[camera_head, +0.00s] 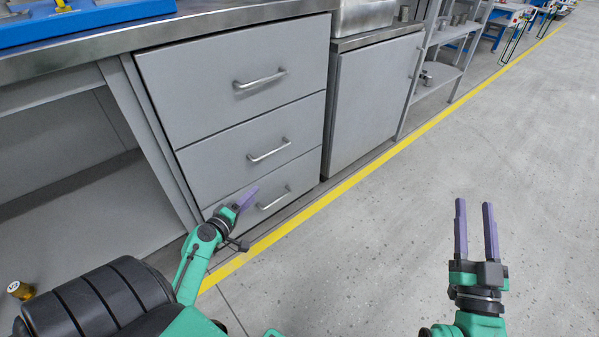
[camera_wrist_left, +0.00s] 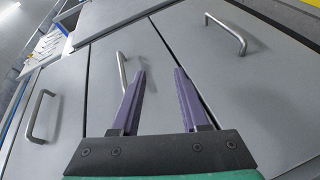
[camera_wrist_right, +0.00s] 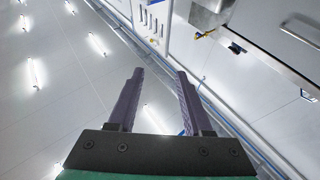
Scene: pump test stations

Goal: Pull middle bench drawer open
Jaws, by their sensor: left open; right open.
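The middle drawer (camera_head: 222,163) is grey and looks shut, flush with the drawers above and below. Its silver bar handle (camera_head: 268,150) is bare; it also shows in the left wrist view (camera_wrist_left: 122,72), just left of the left fingertip. My left gripper (camera_head: 250,192) is open and empty, pointing at the drawer fronts. In the head view it overlaps the bottom drawer, below the middle handle; its exact distance is hard to tell. My right gripper (camera_head: 475,203) is open and empty over the floor, far right of the drawers.
The top drawer handle (camera_head: 260,80) and bottom drawer handle (camera_head: 274,198) stick out above and below. A grey cabinet (camera_head: 375,95) stands to the right, an open bay (camera_head: 70,165) to the left. A yellow line (camera_head: 350,182) runs along the bench foot; the floor to its right is clear.

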